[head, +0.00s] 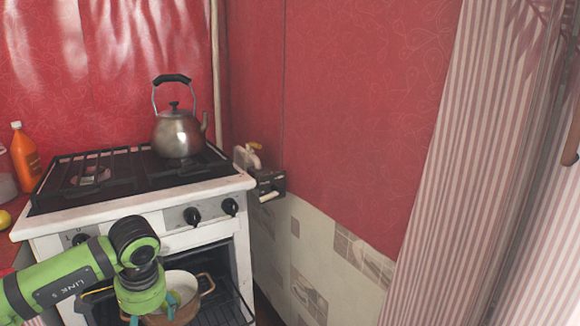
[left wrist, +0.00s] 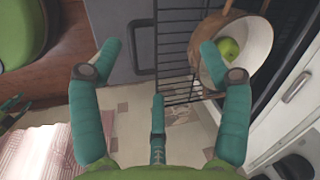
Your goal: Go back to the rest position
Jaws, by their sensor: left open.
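My left gripper (head: 154,309) comes in from the lower left, in front of the open oven of the white stove (head: 140,206). In the left wrist view the left gripper (left wrist: 160,62) has its teal fingers spread wide, with nothing between them. A pot (left wrist: 261,40) with a pale inside and brown handles stands on the oven rack beside the right-hand finger, which overlaps it in the picture. A green apple (left wrist: 229,48) lies in the pot. Whether the finger touches the pot is unclear. Teal parts at that view's left edge look like my right gripper (left wrist: 12,110), mostly cut off.
The wire oven rack (left wrist: 176,50) sticks out beside the pot. A metal kettle (head: 178,134) stands on the hob. An orange bottle (head: 24,156) is left of the stove. A striped curtain (head: 440,200) hangs at the right. Tiled floor (left wrist: 120,115) shows below the gripper.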

